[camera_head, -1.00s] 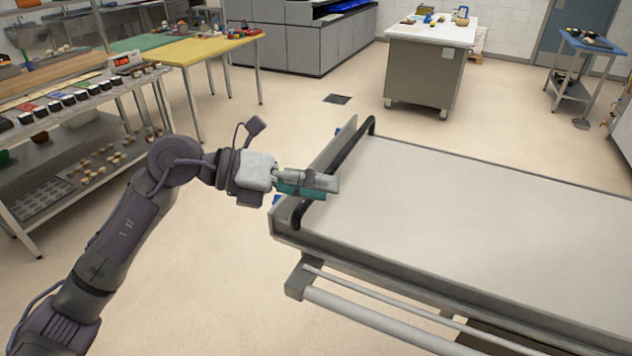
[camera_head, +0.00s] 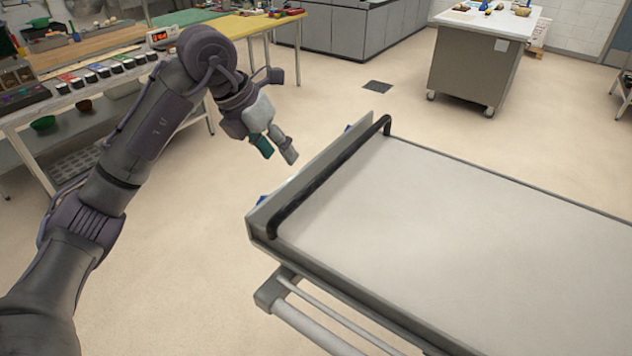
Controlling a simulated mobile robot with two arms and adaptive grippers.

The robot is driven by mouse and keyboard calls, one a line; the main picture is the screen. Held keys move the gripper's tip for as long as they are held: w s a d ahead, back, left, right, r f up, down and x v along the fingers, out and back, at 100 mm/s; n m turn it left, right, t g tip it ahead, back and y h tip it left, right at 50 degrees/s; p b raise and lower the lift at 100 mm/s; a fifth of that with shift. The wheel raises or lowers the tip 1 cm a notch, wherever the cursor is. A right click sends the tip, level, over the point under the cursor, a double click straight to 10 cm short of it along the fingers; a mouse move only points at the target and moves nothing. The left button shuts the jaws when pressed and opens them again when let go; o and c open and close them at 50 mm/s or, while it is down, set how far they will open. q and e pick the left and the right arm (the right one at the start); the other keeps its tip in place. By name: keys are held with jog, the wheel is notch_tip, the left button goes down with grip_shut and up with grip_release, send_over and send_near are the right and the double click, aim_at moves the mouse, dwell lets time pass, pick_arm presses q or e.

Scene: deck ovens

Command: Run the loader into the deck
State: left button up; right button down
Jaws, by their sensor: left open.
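The loader (camera_head: 470,225) is a long, pale flat bed on a metal frame, reaching from the middle to the right edge. A black bar handle (camera_head: 328,180) runs across its left end. My left gripper (camera_head: 278,155) is open and empty, above the floor to the left of the handle and apart from it. Its fingers point down and to the right. My right gripper is not in view. No deck oven opening can be told in this view.
A shelf table with several small containers (camera_head: 90,82) stands at the left behind my left arm. A yellow table (camera_head: 245,24) is at the back left. A wheeled grey cabinet (camera_head: 470,70) stands beyond the loader. The floor between is clear.

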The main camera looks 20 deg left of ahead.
pick_arm(q)
jog(key=p, duration=0.2)
send_near(303, 190)
jog(key=f, duration=0.1)
jog(key=p+x, duration=0.1)
jog(key=x, duration=0.5)
jog(key=shift+w+d+f, duration=0.2)
jog(key=shift+w+d, duration=0.1)
jog(key=shift+d+f, duration=0.1)
jog(key=shift+f, duration=0.25)
jog(key=shift+w+f, duration=0.2)
jog(key=shift+f, duration=0.25)
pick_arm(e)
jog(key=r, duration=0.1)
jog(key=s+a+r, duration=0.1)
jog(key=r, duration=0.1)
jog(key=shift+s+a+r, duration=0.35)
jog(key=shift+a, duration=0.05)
pick_arm(q)
jog(key=shift+d, duration=0.1)
jog(key=c, duration=0.6)
grip_shut()
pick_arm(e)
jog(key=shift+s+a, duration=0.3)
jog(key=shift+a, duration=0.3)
